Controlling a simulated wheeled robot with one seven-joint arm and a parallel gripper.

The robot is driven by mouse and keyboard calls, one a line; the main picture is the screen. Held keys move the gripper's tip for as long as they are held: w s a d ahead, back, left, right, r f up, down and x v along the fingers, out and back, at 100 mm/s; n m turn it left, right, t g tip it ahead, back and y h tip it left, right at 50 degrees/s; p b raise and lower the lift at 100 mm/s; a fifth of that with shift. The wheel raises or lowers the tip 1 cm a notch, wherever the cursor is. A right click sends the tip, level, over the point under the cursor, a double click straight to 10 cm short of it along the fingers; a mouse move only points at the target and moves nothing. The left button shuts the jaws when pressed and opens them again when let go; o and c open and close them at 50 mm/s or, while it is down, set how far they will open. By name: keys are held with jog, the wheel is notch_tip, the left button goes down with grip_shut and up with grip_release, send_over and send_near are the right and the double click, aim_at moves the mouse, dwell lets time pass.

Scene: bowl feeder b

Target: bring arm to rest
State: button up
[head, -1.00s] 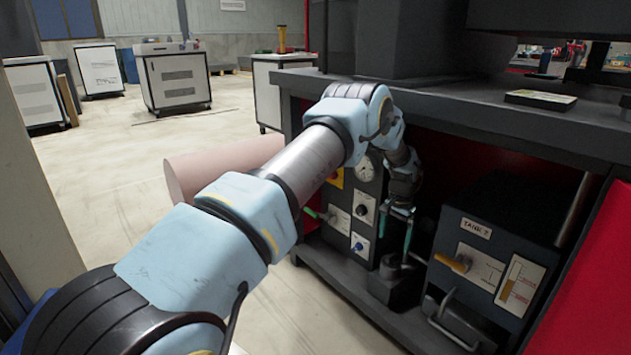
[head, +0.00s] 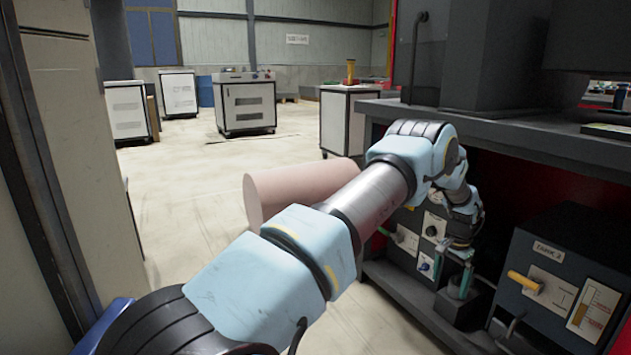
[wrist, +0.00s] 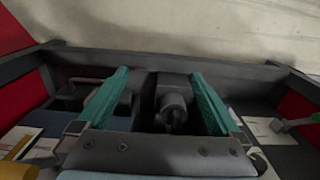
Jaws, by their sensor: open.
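My gripper (head: 459,283) reaches into the open bay under the dark bench (head: 560,145). It points down, and its two green fingers are apart with nothing held between them. In the wrist view the open gripper (wrist: 160,95) shows a dark fitting (wrist: 172,105) below and between the fingers. In the head view a dark block (head: 458,308) stands just under the fingertips. I cannot tell whether the fingers touch it.
A panel (head: 408,238) with knobs is left of my gripper. A dark box (head: 565,255) with a yellow lever (head: 525,282) is close on the right. A pink cylinder (head: 295,190) lies on the floor beyond my arm. Wheeled cabinets (head: 248,103) stand farther back, with open floor between.

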jog(key=a+r+n, duration=0.3)
jog(key=a+r, duration=0.5)
jog(key=a, duration=0.4)
jog(key=a+r+n, duration=0.2)
jog(key=a+r, duration=0.6)
jog(key=a, duration=0.4)
jog(key=s+a+r+n+t, duration=0.1)
jog(key=s+a+r+n, duration=0.2)
jog(key=s+a, duration=0.7)
jog(key=s+a+r+n+t, duration=0.1)
jog(key=s+a+r+n, duration=0.2)
jog(key=s+a, duration=0.75)
notch_tip(320, 180, up, 36)
jog(key=p, duration=3.6)
jog(key=shift+w+a+r+p, duration=0.2)
jog(key=shift+w+p, duration=0.15)
jog(key=shift+c, duration=0.3)
